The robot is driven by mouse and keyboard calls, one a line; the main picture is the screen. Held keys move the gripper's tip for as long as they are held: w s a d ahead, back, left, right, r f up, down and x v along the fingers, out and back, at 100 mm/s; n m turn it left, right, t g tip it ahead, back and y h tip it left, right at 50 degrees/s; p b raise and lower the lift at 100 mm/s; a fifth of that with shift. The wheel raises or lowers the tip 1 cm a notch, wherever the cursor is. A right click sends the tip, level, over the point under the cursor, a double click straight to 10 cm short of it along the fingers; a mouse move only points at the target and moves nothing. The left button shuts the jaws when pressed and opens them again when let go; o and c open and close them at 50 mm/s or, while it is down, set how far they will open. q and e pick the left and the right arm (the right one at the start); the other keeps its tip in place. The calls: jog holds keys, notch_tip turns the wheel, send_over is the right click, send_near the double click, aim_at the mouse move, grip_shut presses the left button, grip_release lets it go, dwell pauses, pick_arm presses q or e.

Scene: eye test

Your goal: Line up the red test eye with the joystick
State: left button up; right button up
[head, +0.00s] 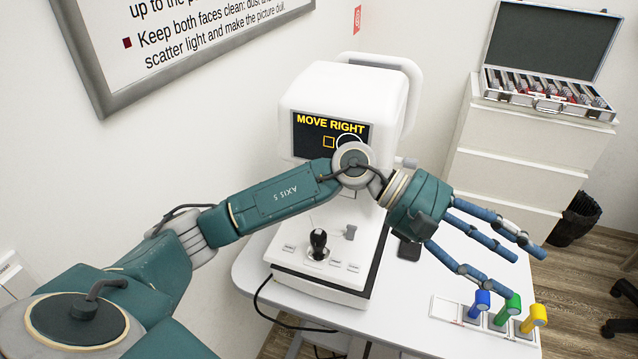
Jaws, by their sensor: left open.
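The joystick (318,241), with a black knob, stands upright on the base of the white instrument (346,88). The instrument's screen (307,141) reads "MOVE RIGHT" and shows a yellow square left of a white ring, which my arm partly covers. I do not see the red test eye. A white rack (446,309) holds a blue test eye (479,303), a green one (507,308) and a yellow one (535,318); its left place is empty. My left gripper (514,272) is open and looks empty, its fingers near the rack in the picture, away from the joystick. My right gripper is out of view.
A dark flat object (409,250) lies on the white table (400,318) beside the instrument. A cable hangs from the instrument's left side. An open lens case (545,104) sits on a white cabinet (517,180) at the back right. My left arm crosses before the instrument.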

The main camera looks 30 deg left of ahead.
pick_arm(q)
jog(key=w+a+f+m+y, duration=0.25)
jog(key=a+f+y, duration=0.2)
jog(key=a, duration=0.25)
jog(key=m+y, duration=0.3)
jog(key=y, duration=0.7)
send_over(320, 232)
jog(key=shift+g, duration=0.4)
jog(key=f+p, duration=0.1)
jog(key=f, duration=0.4)
jog(key=f+p, duration=0.1)
jog(key=f, duration=0.4)
jog(key=f+p, duration=0.1)
jog(key=f, duration=0.4)
jog(key=shift+a+f+p, duration=0.1)
jog(key=shift+a+p, duration=0.15)
jog(key=shift+p, duration=0.15)
jog(key=c, duration=1.2)
jog(key=shift+c, duration=0.2)
jog(key=shift+d, duration=0.2)
